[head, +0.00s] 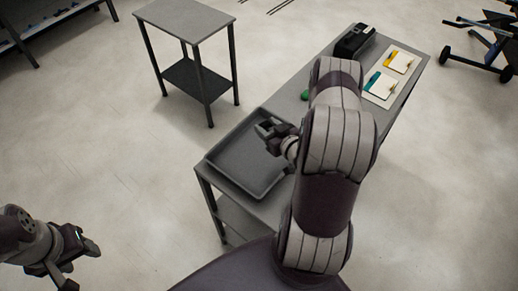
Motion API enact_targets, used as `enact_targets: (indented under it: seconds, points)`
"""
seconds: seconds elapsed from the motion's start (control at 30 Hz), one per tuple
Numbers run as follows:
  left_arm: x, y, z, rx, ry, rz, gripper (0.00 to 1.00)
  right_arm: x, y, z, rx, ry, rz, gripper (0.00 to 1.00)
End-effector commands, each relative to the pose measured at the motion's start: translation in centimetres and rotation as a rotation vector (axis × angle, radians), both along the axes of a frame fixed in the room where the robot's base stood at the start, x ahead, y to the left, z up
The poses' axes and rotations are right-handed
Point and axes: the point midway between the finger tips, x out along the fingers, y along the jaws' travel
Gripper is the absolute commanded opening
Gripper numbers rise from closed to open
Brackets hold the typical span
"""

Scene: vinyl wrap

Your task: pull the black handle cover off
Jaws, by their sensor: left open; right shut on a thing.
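My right gripper (265,131) is over the grey tray (222,178), near its far right side. It is shut on a small dark thing, which blends with the dark fingers. I cannot tell its shape or whether it is the black handle cover. I also cannot tell whether it touches the tray. No black handle cover shows clearly elsewhere. My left gripper (79,266) is open and empty at the lower left, over bare floor and well apart from the table.
The tray sits on the near end of a long grey table (283,103). Farther along are a green object (305,95), a black box-like object (354,41) and a white board (381,98) with yellow and teal items. My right arm hides part of the table. A small side table (187,18) stands behind.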

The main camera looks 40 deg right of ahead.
Motion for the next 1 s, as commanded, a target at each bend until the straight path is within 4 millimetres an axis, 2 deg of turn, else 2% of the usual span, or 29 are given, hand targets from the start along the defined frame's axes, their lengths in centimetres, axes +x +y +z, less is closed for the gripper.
enact_targets:
  seconds: [0.03, 0.2, 0.5, 0.53, 0.6, 0.87, 1.0]
  points:
    - [0.0, 0.0, -1.4, 0.0, 0.0, 0.0, 0.53, 0.0, 0.0, -1.5, 0.0, 0.0, 0.0, 0.1]
    - [0.0, 0.0, -3.3, 0.0, 0.0, 0.0, 0.53, 0.0, 0.0, -3.8, 0.0, 0.0, 0.0, 0.1]
    - [0.1, 0.0, -3.3, 0.0, -0.001, 0.0, 0.53, 0.0, 0.0, -3.9, 0.0, 0.0, 0.0, 0.1]
    - [0.1, 0.0, -3.3, 0.0, -0.001, 0.0, 0.53, 0.0, 0.0, -3.9, 0.0, 0.0, 0.0, 0.53]
    - [0.0, 0.0, -3.3, 0.0, 0.0, 0.0, 0.53, 0.0, 0.0, -3.9, 0.0, 0.0, 0.0, 0.76]
    - [0.0, 0.0, -3.3, 0.0, 0.0, 0.0, 0.53, 0.0, 0.0, -4.0, 0.0, 0.0, 0.0, 0.76]
    - [0.1, 0.0, -3.7, 0.0, 0.0, 0.0, 0.53, -1.2, -0.1, -3.8, 0.0, 0.001, -0.004, 0.76]
